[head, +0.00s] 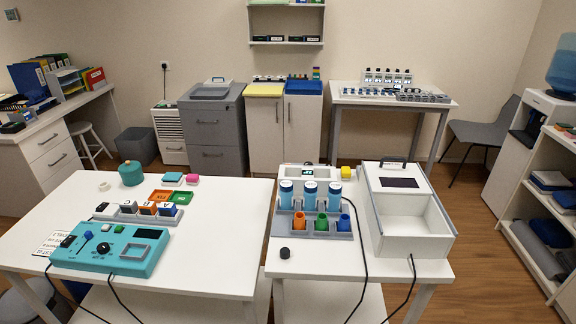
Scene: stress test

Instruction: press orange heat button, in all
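A teal control box (177,243) lies at the front left of the left white table. On its top I see a blue lever (87,236), a black dial (103,249), a small green button (125,244) and a dark framed screen (140,248). Behind it, a grey rack (129,217) holds a row of upright tiles, one of them orange (148,208). I cannot make out an orange button marked heat; any label is too small to read. My gripper is not in view.
The left table's right side is clear.

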